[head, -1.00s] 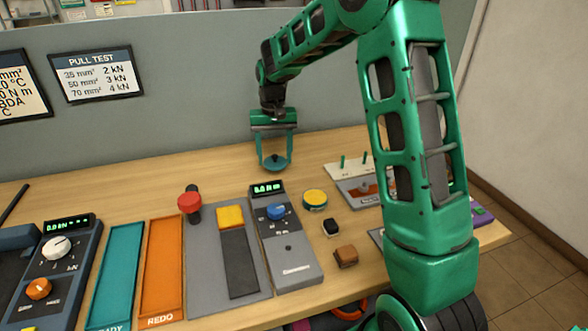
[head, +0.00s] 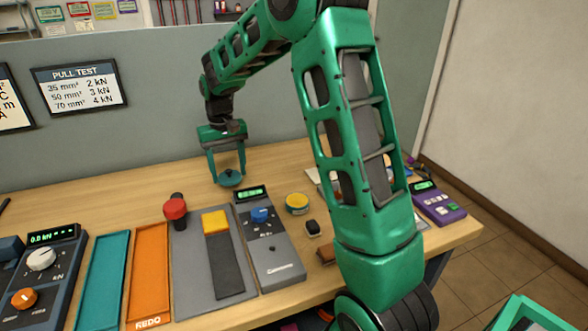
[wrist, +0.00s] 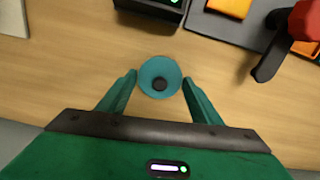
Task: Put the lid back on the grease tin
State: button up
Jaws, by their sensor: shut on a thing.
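A small round teal lid (head: 230,179) with a dark knob is between the fingertips of my gripper (head: 228,174), which is shut on it above the back part of the bench. The lid also shows in the wrist view (wrist: 160,66), with a finger on either side. A low round tin with a yellow top (head: 297,202), which looks like the grease tin, stands on the bench to the right and nearer than the lid. The lid is apart from it. The tin does not show in the wrist view.
A grey meter (head: 272,257) with a blue knob stands left of the tin. A small black block (head: 312,229) lies just in front of the tin. A red knob (head: 175,208) rises at the left. My arm hides part of the bench's right side. The back of the bench is clear.

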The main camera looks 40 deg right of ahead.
jog(key=s+d+r+n, duration=0.5)
jog(key=s+d+n, duration=0.25)
jog(key=s, duration=0.35)
jog(key=n, duration=0.7)
send_near(297, 200)
jog(key=shift+w+f, duration=0.1)
jog(key=shift+f, duration=2.9)
jog(key=shift+f, duration=0.15)
jog(key=o, duration=1.6)
jog(key=shift+c, duration=0.2)
